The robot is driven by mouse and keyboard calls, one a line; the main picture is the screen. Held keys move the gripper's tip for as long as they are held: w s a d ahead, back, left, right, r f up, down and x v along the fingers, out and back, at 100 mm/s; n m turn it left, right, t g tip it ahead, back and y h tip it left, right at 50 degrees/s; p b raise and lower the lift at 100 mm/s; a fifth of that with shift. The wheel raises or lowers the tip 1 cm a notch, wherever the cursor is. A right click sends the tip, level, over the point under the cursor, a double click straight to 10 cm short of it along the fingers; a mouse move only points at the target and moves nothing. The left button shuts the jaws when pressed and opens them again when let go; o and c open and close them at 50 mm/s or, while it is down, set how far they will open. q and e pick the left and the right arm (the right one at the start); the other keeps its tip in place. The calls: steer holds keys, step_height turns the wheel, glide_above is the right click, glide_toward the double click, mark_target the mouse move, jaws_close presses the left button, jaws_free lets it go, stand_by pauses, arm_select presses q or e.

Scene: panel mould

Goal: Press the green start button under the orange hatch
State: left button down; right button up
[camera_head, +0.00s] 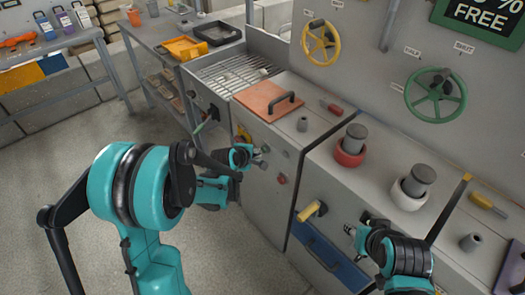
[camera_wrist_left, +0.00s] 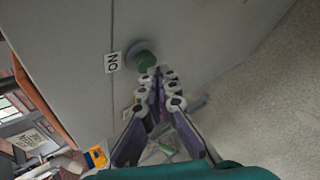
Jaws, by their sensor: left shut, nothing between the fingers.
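The orange hatch (camera_head: 265,98) with its dark handle lies flat and closed on the cabinet top. My left gripper (camera_head: 260,156) is in front of the cabinet's front face, below the hatch. In the left wrist view, the green button (camera_wrist_left: 146,60) sticks out of the grey panel beside an "ON" label (camera_wrist_left: 112,62). My left fingertips (camera_wrist_left: 162,75) are together and empty, very close to the button; I cannot tell if they touch it. In the head view the green button is not distinguishable near the gripper. My right gripper (camera_head: 359,226) is at lower right; its fingers are unclear.
A red knob (camera_head: 281,179) sits on the front face near my left gripper. A yellow handle (camera_head: 312,211) and a blue drawer (camera_head: 325,258) are to the right. Red (camera_head: 349,152) and white (camera_head: 408,193) ringed cylinders stand on the counter. Open floor lies at left.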

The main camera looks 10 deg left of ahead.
arm_select(q)
steer(key=shift+w+d, duration=0.3)
steer(key=shift+w, duration=0.1)
stand_by(0.6)
steer(key=shift+s, duration=0.1)
steer(key=shift+s+a, duration=0.5)
steer(key=shift+s, duration=0.15)
steer(key=shift+a, duration=0.1)
steer(key=shift+s+a+b, duration=0.15)
steer(key=shift+s+a, duration=0.6)
steer(key=shift+s, duration=0.25)
steer(key=shift+s+a+b, duration=0.15)
steer(key=shift+s+a, duration=0.55)
steer(key=shift+s, duration=0.25)
